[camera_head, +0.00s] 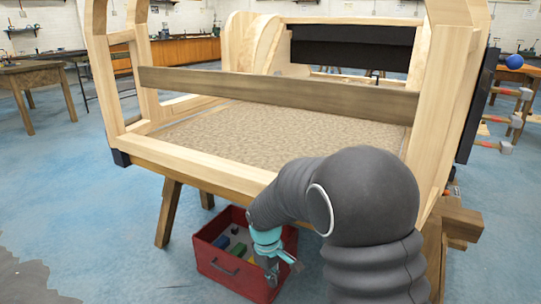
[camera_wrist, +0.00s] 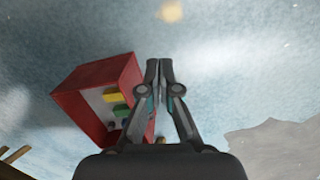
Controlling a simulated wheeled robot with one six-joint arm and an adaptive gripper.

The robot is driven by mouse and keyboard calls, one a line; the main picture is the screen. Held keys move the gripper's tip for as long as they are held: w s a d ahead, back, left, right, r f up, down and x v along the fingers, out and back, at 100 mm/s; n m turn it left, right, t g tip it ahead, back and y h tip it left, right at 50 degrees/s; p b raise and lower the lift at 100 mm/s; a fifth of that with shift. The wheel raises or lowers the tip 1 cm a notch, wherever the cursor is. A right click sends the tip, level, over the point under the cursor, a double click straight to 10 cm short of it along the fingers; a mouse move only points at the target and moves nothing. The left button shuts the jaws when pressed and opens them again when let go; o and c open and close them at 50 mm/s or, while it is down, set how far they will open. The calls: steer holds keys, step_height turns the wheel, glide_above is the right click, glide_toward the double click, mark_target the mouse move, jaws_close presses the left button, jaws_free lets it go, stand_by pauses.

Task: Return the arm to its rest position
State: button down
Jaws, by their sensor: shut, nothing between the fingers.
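My gripper (camera_head: 281,273) is at the end of my dark grey arm, low in front of the wooden frame. In the head view it overlaps the right part of the red crate. The wrist view shows my gripper (camera_wrist: 159,68) with its fingertips together and nothing between them. I cannot tell its exact height above the crate.
A red crate (camera_head: 228,283) with several small coloured blocks stands on the floor; it also shows in the wrist view (camera_wrist: 75,98). A large wooden bodyframe (camera_head: 215,176) on trestle legs stands close behind my arm. Blue floor (camera_head: 105,235) is clear at left. Hammers hang at the right.

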steer(key=s+d+r+m+t, duration=0.3)
steer(key=s+d+r+m, duration=0.2)
steer(key=s+r, duration=0.5)
steer(key=s+d+r+m+t+y, duration=0.1)
steer(key=s+d+r+m, duration=0.3)
steer(key=s+d+r, duration=0.6)
steer(key=s+t, duration=0.1)
steer(key=s, duration=0.2)
steer(key=shift+m+t, duration=0.4)
steer(key=shift+d, duration=0.15)
